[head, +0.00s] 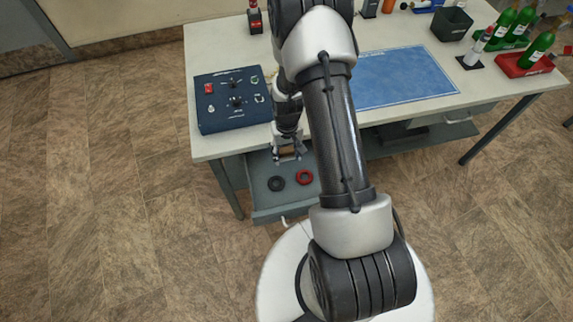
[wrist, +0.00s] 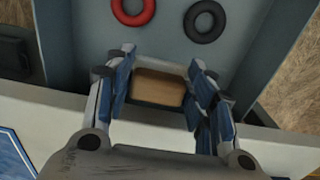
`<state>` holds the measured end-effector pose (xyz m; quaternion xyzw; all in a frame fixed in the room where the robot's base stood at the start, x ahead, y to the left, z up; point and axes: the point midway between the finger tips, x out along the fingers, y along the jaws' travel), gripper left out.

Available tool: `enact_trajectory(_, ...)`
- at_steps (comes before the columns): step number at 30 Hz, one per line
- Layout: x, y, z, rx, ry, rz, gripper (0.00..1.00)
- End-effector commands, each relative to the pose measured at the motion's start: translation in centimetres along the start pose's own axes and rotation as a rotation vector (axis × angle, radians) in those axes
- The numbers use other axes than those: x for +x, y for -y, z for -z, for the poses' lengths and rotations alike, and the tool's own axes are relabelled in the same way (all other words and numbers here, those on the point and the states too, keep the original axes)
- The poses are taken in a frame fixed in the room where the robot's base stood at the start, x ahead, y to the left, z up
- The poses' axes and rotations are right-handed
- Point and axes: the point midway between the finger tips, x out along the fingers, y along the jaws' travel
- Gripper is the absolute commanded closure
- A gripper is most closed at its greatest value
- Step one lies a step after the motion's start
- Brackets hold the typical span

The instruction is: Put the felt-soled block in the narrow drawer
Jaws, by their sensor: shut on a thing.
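A brown wooden block (wrist: 157,88) sits between the two fingers of my gripper (wrist: 160,82), which is shut on it. In the head view the gripper (head: 288,155) holds the block at the back of an open drawer (head: 266,207) under the table's front edge. I cannot tell whether the block touches the drawer floor. Its felt sole is hidden. The drawer also shows in the wrist view (wrist: 168,48), with a red ring (head: 304,177) and a black ring (head: 276,183) lying in it, apart from the block.
The table (head: 212,52) bears a dark control box (head: 232,98) just above the drawer and a blue mat (head: 400,77). Green bottles (head: 538,50) stand at the far right. Another drawer (head: 457,117) is at the right under the table. Open floor lies to the left.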

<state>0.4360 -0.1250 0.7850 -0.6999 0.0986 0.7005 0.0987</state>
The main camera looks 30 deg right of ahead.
Motion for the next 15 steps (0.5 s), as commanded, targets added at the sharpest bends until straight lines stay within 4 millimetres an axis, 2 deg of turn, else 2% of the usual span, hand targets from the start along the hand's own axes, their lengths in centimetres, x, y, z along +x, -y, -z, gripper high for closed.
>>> enact_trajectory(1,1.1,0.0,0.0,0.000,0.001,0.000,0.74)
enact_trajectory(8,2.6,0.0,0.0,0.000,0.000,0.000,0.74)
enact_trajectory(15,6.1,0.0,0.0,0.000,0.001,0.000,0.74)
